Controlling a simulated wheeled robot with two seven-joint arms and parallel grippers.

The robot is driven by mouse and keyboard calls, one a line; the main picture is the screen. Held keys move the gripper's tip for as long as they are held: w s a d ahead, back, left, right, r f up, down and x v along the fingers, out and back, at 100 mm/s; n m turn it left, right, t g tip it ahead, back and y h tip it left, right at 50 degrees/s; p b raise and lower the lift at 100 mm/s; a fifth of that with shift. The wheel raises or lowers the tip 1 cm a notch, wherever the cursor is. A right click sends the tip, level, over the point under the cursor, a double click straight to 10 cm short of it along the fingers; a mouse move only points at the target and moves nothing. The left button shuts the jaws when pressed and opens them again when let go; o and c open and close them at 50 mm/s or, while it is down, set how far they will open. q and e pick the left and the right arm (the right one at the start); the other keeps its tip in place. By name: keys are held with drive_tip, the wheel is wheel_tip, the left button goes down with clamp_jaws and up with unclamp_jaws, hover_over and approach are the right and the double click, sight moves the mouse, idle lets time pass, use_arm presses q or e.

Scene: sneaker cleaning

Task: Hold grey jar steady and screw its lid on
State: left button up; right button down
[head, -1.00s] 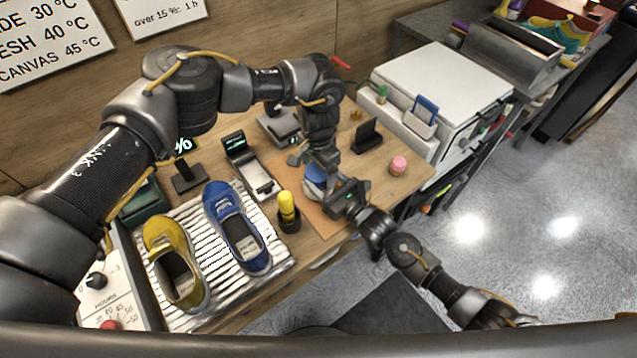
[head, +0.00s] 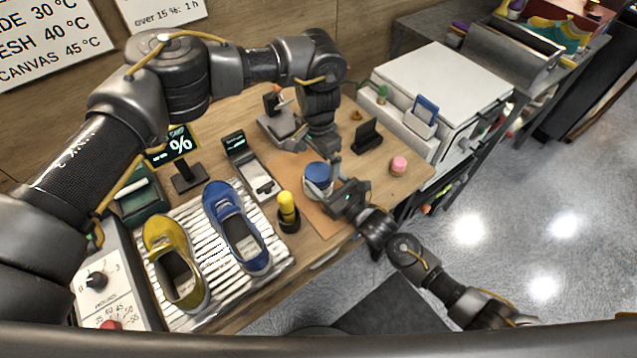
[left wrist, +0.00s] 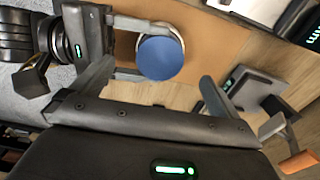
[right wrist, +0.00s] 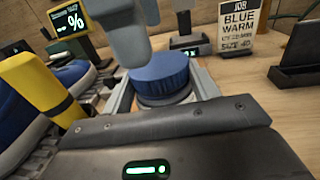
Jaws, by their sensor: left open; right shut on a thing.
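The grey jar (head: 316,189) stands on the brown mat, with the blue lid (head: 318,172) on top of it. In the right wrist view the ribbed lid (right wrist: 160,76) sits over the jar's dark rim (right wrist: 166,99) and looks about level; how tightly it is screwed cannot be told. My right gripper (head: 335,192) is shut on the jar from the right, its fingers on either side of the body. My left gripper (head: 318,145) is open and empty just above the lid, apart from it. The left wrist view shows its spread fingers (left wrist: 155,85) and the round lid top (left wrist: 161,57).
A yellow-topped brush or bottle (head: 288,208) stands left of the mat (head: 318,224). Blue (head: 238,232) and yellow (head: 174,265) sneakers lie on a ribbed rack. A pink item (head: 398,166), a dark stand (head: 367,136) and a white cabinet (head: 440,80) are to the right.

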drive_tip(key=shift+f, duration=0.25)
use_arm(q)
wheel_tip(320, 180, up, 12)
idle(0.4)
use_arm(e)
drive_tip(key=c, duration=0.7)
unclamp_jaws()
drive_tip(key=shift+c, duration=0.2)
drive_tip(key=o, duration=0.4)
drive_tip(key=shift+r, duration=0.15)
drive_tip(key=b+v, duration=0.3)
drive_tip(key=v, duration=0.7)
drive_tip(key=shift+w, duration=0.1)
use_arm(q)
drive_tip(key=shift+f, duration=1.55)
use_arm(e)
drive_tip(key=shift+s+d, duration=0.3)
